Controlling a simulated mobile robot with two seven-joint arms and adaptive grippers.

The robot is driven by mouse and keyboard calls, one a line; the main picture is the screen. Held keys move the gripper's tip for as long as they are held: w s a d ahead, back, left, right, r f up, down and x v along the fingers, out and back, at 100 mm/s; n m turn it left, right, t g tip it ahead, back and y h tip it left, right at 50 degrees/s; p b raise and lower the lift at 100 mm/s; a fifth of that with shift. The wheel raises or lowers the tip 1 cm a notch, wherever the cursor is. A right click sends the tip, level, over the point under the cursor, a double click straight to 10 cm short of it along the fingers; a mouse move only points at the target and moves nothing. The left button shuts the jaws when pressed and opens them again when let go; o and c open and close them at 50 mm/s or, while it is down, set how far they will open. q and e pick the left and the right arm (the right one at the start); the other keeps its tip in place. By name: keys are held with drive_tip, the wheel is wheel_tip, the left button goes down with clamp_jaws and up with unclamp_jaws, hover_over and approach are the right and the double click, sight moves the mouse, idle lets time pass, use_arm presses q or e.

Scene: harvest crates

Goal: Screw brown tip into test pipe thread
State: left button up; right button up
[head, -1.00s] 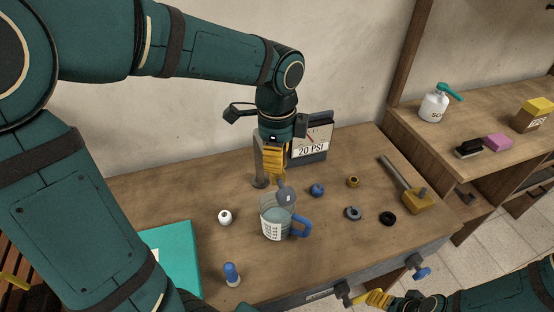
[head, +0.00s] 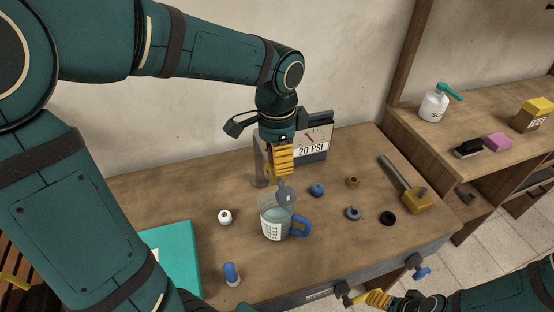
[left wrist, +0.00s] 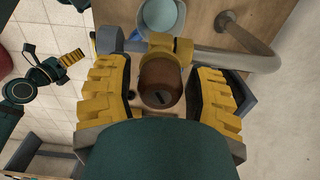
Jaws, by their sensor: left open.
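The brown tip (left wrist: 161,82), a short cylinder with a slotted dark end, is between the two yellow fingers of my left gripper (head: 281,172) in the left wrist view. The fingers are open, with a gap on each side of the tip. Just beyond the tip is a yellow fitting (left wrist: 170,46) at the grey pipe (left wrist: 235,58); the thread and any seating are hidden. In the head view my left gripper hides the tip, above the clear measuring jug (head: 273,222). My right gripper (head: 370,299) is low at the right, its finger gap unclear.
A gauge (head: 313,143) reading 20 PSI stands behind my left gripper. A blue-capped piece (head: 232,273), a white one (head: 225,217), small fittings, a black ring (head: 388,218) and a mallet (head: 412,195) lie around. A teal folder (head: 178,255) is at the left.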

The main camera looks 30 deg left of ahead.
use_arm(q)
drive_tip(key=n, duration=0.6)
drive_tip(key=c, duration=0.7)
drive_tip(key=m, duration=1.1)
drive_tip(key=shift+f+m, duration=0.1)
drive_tip(key=shift+m, duration=0.3)
drive_tip(key=o, duration=0.7)
